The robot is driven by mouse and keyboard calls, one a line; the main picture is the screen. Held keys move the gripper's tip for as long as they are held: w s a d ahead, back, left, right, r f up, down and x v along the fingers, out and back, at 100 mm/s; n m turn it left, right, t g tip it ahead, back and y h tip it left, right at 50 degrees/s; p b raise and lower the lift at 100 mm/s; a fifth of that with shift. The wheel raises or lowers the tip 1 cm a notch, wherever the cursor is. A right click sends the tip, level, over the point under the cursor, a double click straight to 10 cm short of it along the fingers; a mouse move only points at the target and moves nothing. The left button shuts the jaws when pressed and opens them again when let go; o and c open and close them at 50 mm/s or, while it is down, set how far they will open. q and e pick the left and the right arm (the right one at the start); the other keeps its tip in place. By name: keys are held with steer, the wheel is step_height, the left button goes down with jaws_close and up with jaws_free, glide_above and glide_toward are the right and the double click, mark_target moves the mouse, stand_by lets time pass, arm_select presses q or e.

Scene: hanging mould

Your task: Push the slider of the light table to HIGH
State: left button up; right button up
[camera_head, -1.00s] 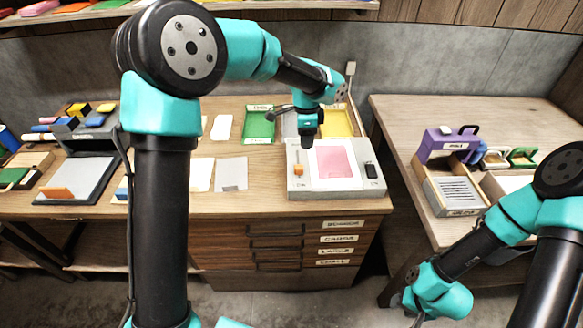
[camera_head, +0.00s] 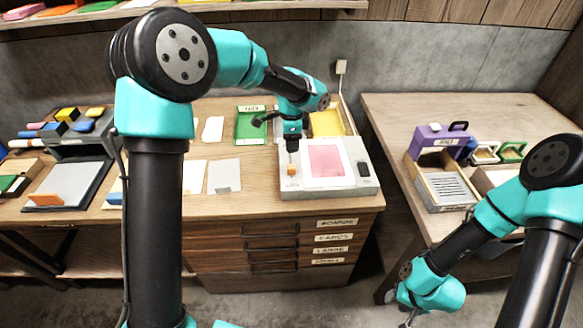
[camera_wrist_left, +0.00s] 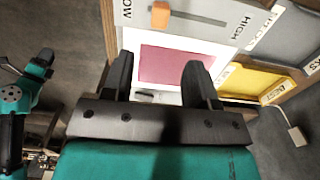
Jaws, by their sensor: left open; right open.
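The light table (camera_head: 352,184) is a pale box with a glowing pink panel (camera_head: 326,160) on the desk. Its slider has a small orange knob (camera_head: 291,170) at the left side. In the left wrist view the orange knob (camera_wrist_left: 160,15) sits in a grey slot near the LOW label, with HIGH at the slot's right end. My left gripper (camera_head: 292,148) is above the light table's left side, behind the knob and apart from it. In the left wrist view its two dark fingers (camera_wrist_left: 158,75) are spread with nothing between them. My right gripper is not clearly seen.
White sheets (camera_head: 224,176) lie to the left. A purple box (camera_head: 433,142) stands on the right table.

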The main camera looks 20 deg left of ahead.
mark_target(291, 166)
arm_select(q)
step_height(291, 166, down, 12)
steer(key=shift+r, duration=0.1)
stand_by(0.4)
jaws_close()
stand_by(0.4)
